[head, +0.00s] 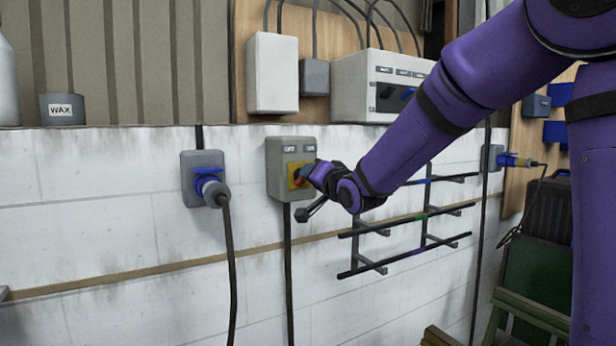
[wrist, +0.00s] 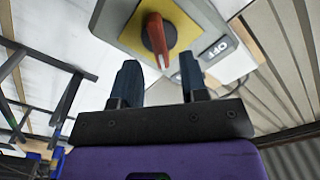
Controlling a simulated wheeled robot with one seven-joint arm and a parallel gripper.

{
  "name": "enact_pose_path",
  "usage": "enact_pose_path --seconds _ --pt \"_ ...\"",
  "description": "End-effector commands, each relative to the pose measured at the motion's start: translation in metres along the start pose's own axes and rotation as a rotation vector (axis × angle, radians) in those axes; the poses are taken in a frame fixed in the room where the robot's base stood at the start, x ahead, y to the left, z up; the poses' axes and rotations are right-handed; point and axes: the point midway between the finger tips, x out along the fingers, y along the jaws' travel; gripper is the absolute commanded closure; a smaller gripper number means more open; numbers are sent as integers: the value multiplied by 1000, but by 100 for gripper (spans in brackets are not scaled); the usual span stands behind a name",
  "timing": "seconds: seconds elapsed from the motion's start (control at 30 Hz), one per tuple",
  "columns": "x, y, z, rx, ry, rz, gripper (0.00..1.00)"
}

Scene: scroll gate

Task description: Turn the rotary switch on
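The rotary switch is a grey box (head: 277,184) on the white block wall, with a yellow plate (head: 292,170) and OFF and ON labels at its top. In the head view my gripper (head: 304,175) is at the plate and hides most of the knob.
Grey and white electrical boxes (head: 272,72) are above. A black wall rack (head: 405,225) is below right of my gripper. A WAX tin (head: 62,109) stands on the ledge.

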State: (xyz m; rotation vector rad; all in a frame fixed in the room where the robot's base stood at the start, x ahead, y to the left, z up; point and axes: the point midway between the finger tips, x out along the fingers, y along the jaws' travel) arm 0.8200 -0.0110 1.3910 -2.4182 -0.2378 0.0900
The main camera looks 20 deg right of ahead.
Motion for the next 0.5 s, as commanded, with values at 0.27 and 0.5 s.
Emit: enact_pose_path --seconds 0.27,0.5 --pt "-50 0 0 -1 1 -1 60" --pt "-70 0 0 1 1 0 60"
